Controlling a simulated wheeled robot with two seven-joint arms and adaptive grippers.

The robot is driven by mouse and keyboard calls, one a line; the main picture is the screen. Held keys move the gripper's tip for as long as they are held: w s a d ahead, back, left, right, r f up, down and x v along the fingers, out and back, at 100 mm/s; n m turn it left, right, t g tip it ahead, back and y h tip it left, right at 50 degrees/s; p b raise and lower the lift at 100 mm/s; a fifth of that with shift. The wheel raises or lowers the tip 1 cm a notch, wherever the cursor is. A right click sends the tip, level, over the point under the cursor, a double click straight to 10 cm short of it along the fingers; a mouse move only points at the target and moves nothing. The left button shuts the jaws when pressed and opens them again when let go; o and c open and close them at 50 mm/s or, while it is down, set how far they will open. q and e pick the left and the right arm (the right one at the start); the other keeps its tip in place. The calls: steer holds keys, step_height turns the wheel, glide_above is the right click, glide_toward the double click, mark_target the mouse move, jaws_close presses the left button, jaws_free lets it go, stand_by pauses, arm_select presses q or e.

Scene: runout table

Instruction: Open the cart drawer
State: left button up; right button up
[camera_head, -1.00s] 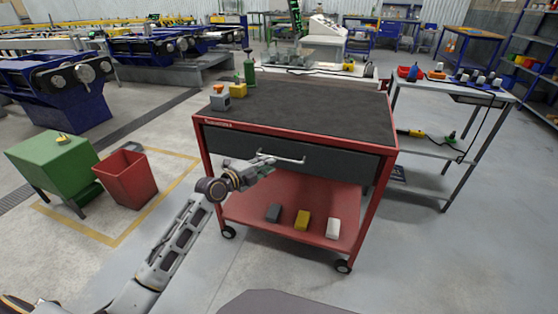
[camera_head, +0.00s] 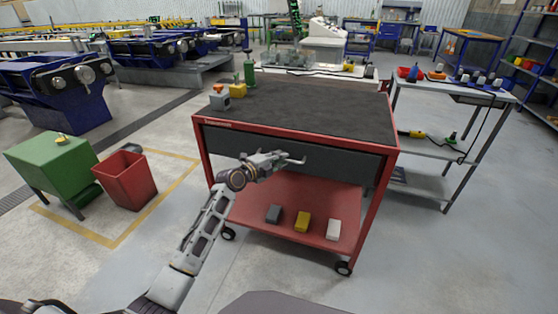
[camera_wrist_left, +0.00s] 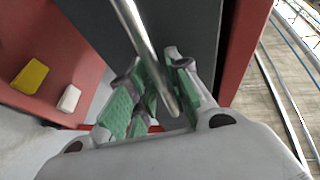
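The cart (camera_head: 205,148) is red with a dark top. Its grey drawer (camera_head: 345,163) sits flush in the front under the top, looking shut. A metal bar handle (camera_head: 298,161) stands out from the drawer front; it also shows in the left wrist view (camera_wrist_left: 137,28). My left gripper (camera_head: 282,158) is at the handle, in front of the drawer. In the left wrist view, its green-padded fingers (camera_wrist_left: 160,80) are apart, with the bar running between them. I cannot tell whether the pads touch the bar. My right gripper is not in view.
A grey, a yellow and a white block (camera_head: 332,229) lie on the cart's lower shelf. A green bottle (camera_head: 250,72) and small boxes stand on its top. A red bin (camera_head: 127,182) and green box (camera_head: 52,160) are at left. The floor before the cart is clear.

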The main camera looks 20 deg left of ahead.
arm_select(q)
jaws_close()
steer(key=shift+s, duration=0.1)
stand_by(0.4)
